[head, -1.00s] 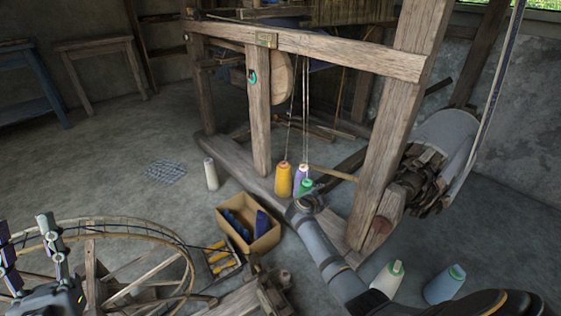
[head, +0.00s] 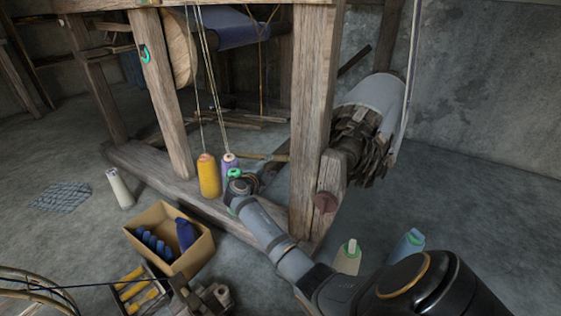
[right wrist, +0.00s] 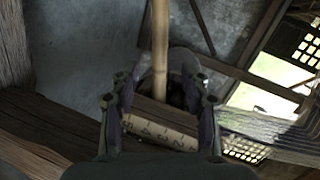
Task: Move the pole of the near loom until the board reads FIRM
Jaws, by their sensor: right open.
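The thin pale pole (head: 264,157) of the near loom (head: 314,130) lies roughly level beside the loom's thick front post. In the right wrist view the pole (right wrist: 160,45) comes down from the top edge to between my fingers. My right gripper (right wrist: 160,106) is open, with one finger on each side of the pole and a gap at both sides. In the head view my right gripper (head: 269,176) is small and dark near the pole. No board lettering reading FIRM is visible. My left gripper is out of view.
A cardboard box (head: 190,262) with blue items sits on the floor.

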